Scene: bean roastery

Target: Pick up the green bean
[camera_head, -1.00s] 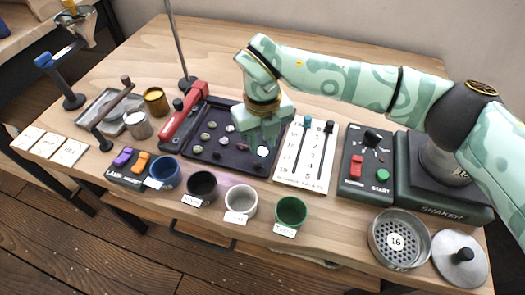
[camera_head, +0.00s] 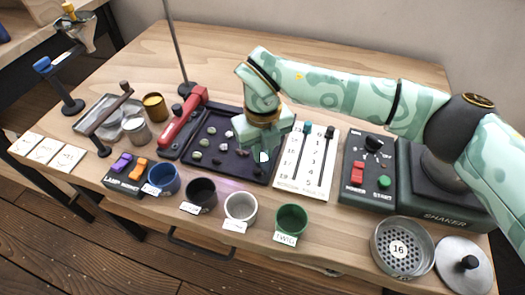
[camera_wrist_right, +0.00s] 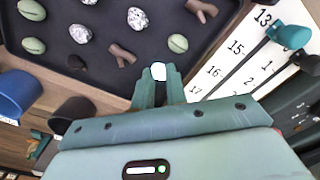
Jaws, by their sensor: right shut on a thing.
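The dark tray (camera_head: 232,168) holds green beans, speckled grey-white pebbles and brown twig pieces. In the right wrist view, green beans show at the left (camera_wrist_right: 34,46), the top left (camera_wrist_right: 32,10) and right of my fingers (camera_wrist_right: 178,43). My right gripper (camera_head: 264,155) is low at the tray's front right part. In the wrist view its fingers (camera_wrist_right: 156,82) are shut on a small pale white piece (camera_wrist_right: 158,70) with a bluish edge. I cannot tell what the piece is. My left gripper is not in view.
Blue (camera_head: 163,178), black (camera_head: 202,192), white (camera_head: 240,206) and green (camera_head: 291,218) cups stand in front of the tray. A slider card (camera_head: 304,165) and a dark control box (camera_head: 366,175) are to the right. A red-handled tool (camera_head: 184,124) lies left.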

